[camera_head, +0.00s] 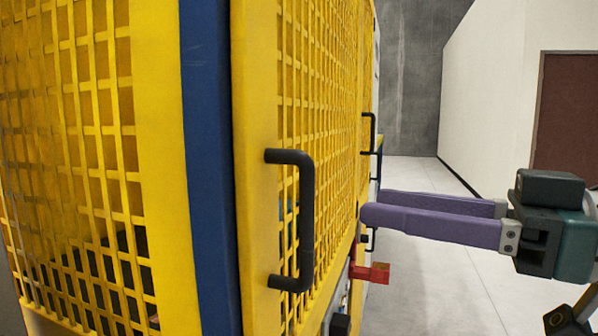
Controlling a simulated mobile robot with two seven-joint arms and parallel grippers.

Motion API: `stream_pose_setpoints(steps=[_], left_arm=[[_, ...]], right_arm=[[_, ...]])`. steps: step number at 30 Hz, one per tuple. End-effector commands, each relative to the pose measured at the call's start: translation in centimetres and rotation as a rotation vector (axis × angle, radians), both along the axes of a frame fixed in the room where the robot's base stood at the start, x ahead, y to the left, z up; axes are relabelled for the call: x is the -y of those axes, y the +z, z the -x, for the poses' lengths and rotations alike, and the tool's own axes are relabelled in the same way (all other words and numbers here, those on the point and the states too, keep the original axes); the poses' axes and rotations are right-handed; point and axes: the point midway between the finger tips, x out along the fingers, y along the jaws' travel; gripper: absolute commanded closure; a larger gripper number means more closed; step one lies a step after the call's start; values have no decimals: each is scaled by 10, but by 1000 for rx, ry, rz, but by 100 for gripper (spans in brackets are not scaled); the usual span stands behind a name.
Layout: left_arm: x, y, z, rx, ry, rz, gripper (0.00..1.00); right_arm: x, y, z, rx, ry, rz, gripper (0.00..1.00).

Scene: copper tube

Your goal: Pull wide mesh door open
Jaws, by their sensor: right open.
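A yellow mesh door (256,200) stands at the middle of the view, seen at a steep angle. It looks closed against a blue post (208,170). A black C-shaped handle (307,222) stands upright on its near yellow frame. My right gripper (369,207) comes in from the right with two long purple fingers, apart and empty. Its fingertips point left and lie to the right of the near handle, with a gap in the picture between them. I cannot tell how far they are from the mesh. My left gripper is not in view.
Another yellow mesh panel (150,170) fills the left. Farther along are more black handles, one at upper right (373,133). A red part (371,272) sticks out below my fingers. Pale floor (425,290) is open at right, with a white wall (490,100) beyond.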

Motion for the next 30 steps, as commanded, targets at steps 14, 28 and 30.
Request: stream_pose_setpoints(steps=[14,28,30], left_arm=[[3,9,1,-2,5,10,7],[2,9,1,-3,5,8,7],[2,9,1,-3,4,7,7]], right_arm=[[-71,0,-39,0,3,1,50],[-83,-1,-46,0,4,6,54],[-83,-1,-46,-1,4,5,62]])
